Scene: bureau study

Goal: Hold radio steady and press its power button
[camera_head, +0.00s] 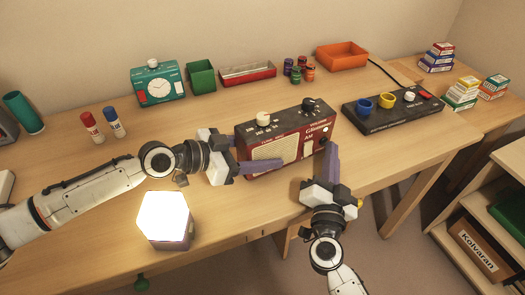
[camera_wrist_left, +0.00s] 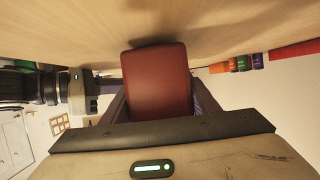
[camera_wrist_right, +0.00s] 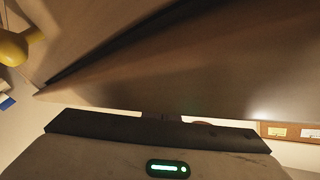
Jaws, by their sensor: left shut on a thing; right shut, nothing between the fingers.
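The radio (camera_head: 283,152) is red with a dark top, a pale speaker grille and two knobs, a white one and a black one. It stands upright on the desk. My left gripper (camera_head: 248,150) is shut on the radio's left end; in the left wrist view the red end panel (camera_wrist_left: 158,82) sits between the fingers. My right gripper (camera_head: 329,148) is shut and empty, its fingertips at the right end of the radio's front. I cannot tell if they touch it. The fingers hide part of that front, and I cannot make out the power button.
A lit lamp (camera_head: 165,218) stands left of my right arm, near the front edge. A black panel (camera_head: 393,112) with blue and yellow knobs lies right of the radio.

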